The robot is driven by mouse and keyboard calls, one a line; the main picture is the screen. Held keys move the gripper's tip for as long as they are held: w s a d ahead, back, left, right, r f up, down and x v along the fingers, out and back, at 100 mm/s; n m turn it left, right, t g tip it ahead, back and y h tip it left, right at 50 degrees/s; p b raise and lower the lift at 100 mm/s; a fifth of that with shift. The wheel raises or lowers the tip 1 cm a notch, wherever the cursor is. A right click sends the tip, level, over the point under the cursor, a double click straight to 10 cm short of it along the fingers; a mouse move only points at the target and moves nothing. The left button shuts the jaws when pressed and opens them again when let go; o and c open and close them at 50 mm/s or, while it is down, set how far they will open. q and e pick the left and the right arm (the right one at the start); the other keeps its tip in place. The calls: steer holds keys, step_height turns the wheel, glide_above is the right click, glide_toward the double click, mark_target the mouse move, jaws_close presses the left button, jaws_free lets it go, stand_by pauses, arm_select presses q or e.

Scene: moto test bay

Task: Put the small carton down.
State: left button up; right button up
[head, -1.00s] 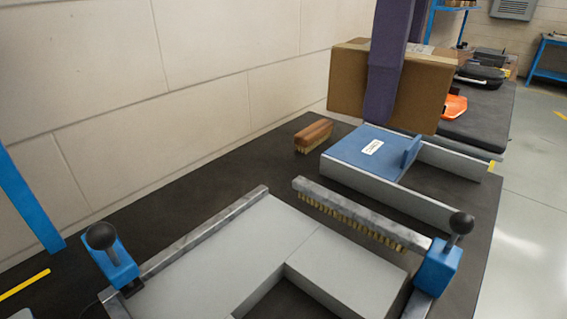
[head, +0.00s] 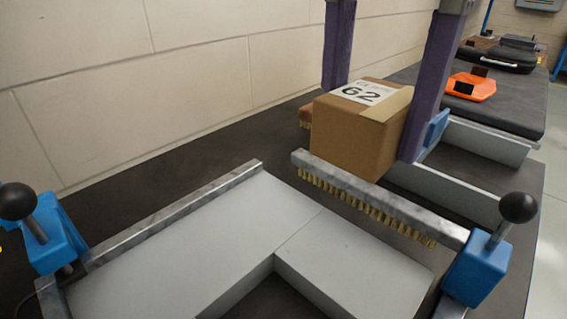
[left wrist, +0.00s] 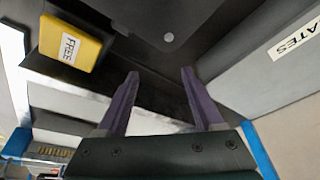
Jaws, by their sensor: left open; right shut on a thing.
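The small carton (head: 352,138) is brown cardboard with a white label reading 62 on top. My right gripper (head: 373,125) is shut on it, with one purple finger on its right side and the other going down behind it. The carton is upright over the dark bench top (head: 190,152), just behind a metal bar with bristles (head: 365,198). Its lower edge is partly hidden by the bar, so I cannot tell whether it touches the bench. In the left wrist view my left gripper (left wrist: 160,74) is open with nothing between its fingers.
A wooden brush (head: 305,114) and a grey-sided tray with a blue part (head: 437,130) stand close to the carton. A grey fixture (head: 190,250) with black-knobbed blue clamps fills the front. An orange item (head: 472,86) lies farther back. The left wrist view shows a yellow box (left wrist: 72,42).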

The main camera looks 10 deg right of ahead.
mark_target(341, 265)
arm_select(q)
step_height(341, 265, down, 2)
steer(key=shift+a+f+b, duration=0.1)
steer(key=shift+b, duration=0.85)
arm_select(e)
step_height(341, 265, down, 16)
steer(key=shift+r, duration=0.1)
steer(key=o, duration=1.5)
steer(key=shift+r, duration=0.2)
arm_select(q)
steer(key=shift+r+p, duration=0.8)
steer(key=shift+r, duration=0.05)
arm_select(e)
step_height(341, 265, up, 12)
steer(key=shift+f, duration=0.15)
